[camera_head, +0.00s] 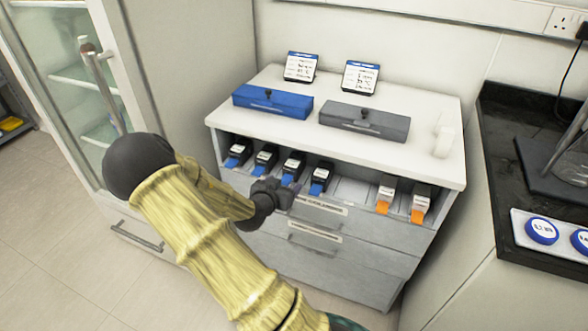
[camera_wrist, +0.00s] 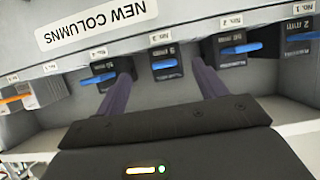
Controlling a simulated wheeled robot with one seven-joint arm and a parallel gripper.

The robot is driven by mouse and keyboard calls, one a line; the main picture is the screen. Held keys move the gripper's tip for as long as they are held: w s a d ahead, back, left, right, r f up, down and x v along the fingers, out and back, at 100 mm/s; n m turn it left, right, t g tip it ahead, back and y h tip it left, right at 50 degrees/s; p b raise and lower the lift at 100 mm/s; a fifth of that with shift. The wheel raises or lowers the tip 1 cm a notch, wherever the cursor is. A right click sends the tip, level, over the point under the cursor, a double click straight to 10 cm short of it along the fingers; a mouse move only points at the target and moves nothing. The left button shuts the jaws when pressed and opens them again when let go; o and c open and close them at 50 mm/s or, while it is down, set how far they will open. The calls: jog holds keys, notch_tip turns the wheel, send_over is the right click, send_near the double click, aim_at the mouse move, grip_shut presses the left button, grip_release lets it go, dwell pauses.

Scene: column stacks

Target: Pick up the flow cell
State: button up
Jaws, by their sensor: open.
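No item is readably labelled as a flow cell. Several black cartridges with blue tabs stand in the open bay under the counter; one is the third blue-tabbed cartridge (camera_head: 292,166). My gripper (camera_head: 276,194) is in front of this bay, and the bay's lower front partly shows behind it. In the wrist view my gripper (camera_wrist: 164,78) is open, with its fingers spread to either side of the No. 3 cartridge (camera_wrist: 166,64). The fingers overlap the edges of the neighbouring slots. Nothing is held. Whether the fingers touch any cartridge I cannot tell.
White cartridges with orange tabs (camera_head: 385,197) stand at the bay's right. A blue case (camera_head: 272,102), a grey case (camera_head: 364,121) and two tilted cards sit on the counter (camera_head: 420,145). Drawers (camera_head: 330,248) lie below; a glass-door cabinet (camera_head: 85,60) is at left. A "NEW COLUMNS" label (camera_wrist: 96,24) shows.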

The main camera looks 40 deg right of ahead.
aim_at(285, 181)
jog(key=shift+d, duration=0.1)
jog(key=shift+w+a+b+x, duration=0.1)
jog(key=shift+b+x, duration=0.05)
jog(key=shift+x, duration=0.7)
jog(key=shift+w+a+b+x, duration=0.1)
jog(key=shift+w+x, duration=0.05)
jog(key=shift+x, duration=0.7)
jog(key=shift+w+a+b+x, duration=0.1)
jog(key=shift+b+x, duration=0.05)
jog(key=shift+x, duration=0.7)
jog(key=c, duration=1.3)
